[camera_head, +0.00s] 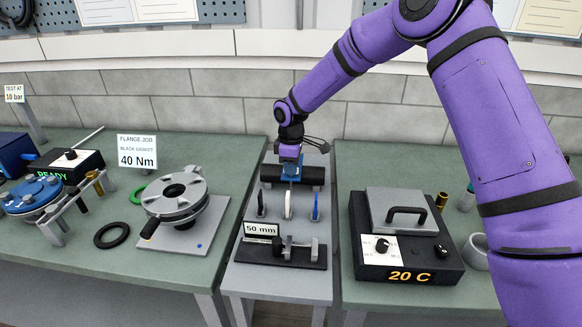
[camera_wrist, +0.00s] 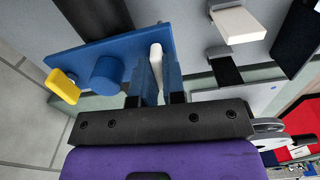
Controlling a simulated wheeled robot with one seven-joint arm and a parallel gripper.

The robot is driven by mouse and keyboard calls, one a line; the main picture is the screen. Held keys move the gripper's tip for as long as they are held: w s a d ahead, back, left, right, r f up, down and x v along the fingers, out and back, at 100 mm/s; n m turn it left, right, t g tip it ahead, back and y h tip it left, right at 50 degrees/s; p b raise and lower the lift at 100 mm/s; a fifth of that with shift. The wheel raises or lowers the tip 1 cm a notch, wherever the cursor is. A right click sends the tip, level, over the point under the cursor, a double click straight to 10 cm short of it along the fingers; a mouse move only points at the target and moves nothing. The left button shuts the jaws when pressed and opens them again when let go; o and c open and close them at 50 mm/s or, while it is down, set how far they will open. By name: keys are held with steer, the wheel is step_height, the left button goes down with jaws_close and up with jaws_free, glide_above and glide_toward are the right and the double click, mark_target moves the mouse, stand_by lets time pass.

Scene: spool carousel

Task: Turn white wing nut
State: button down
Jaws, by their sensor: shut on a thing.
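The white wing nut (camera_wrist: 156,58) is a slim pale bar in front of a blue plate (camera_wrist: 90,50) in the wrist view. My gripper (camera_wrist: 159,72) is shut on it, with a blue finger on each side. A blue round knob (camera_wrist: 106,74) and a yellow wing nut (camera_wrist: 64,86) sit on the same plate, left of my fingers. In the head view my gripper (camera_head: 290,172) points down at the back of the narrow middle bench. The wing nut is too small and hidden to make out there.
In front of my gripper stand black (camera_head: 261,206), white (camera_head: 288,206) and blue (camera_head: 315,207) upright pieces. A black fixture marked 50 mm (camera_head: 285,252) is nearer. A heater box (camera_head: 405,250) stands right, a grey flange (camera_head: 175,195) left.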

steer(key=m, duration=0.8)
steer(key=shift+m, duration=0.4)
steer(key=m, duration=0.4)
steer(key=shift+m, duration=2.1)
steer(key=c, duration=1.2)
jaws_free()
